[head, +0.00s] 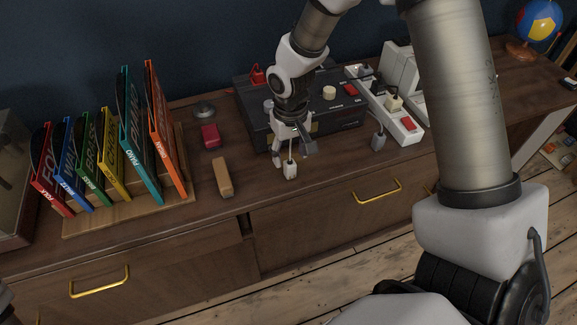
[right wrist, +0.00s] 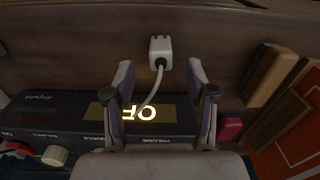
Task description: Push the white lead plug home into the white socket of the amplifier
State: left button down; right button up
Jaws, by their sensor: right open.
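The white lead plug (head: 290,171) stands on the wooden cabinet top in front of the amplifier. In the right wrist view the white plug (right wrist: 160,48) shows prongs, and its pale cord runs back between my fingers. My right gripper (head: 293,154) is open over the front of the black amplifier (head: 352,117). In the right wrist view its fingertips (right wrist: 161,74) are apart, with the plug just beyond them and nothing gripped. The amplifier front (right wrist: 60,112) shows a lit panel. I cannot make out the white socket. My left gripper is not in view.
A tan block (head: 223,177) and a red box (head: 210,136) lie left of the plug. Upright coloured records (head: 115,150) stand further left. A power strip (head: 405,123) and a grey plug (head: 378,141) are to the right. The cabinet's front edge is close.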

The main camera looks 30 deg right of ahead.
aim_at(290, 160)
notch_tip(290, 160, down, 4)
jog(key=shift+a+r, duration=0.1)
jog(key=shift+r, duration=0.05)
jog(key=shift+s, duration=0.1)
grip_shut()
jog(key=shift+r, duration=0.2)
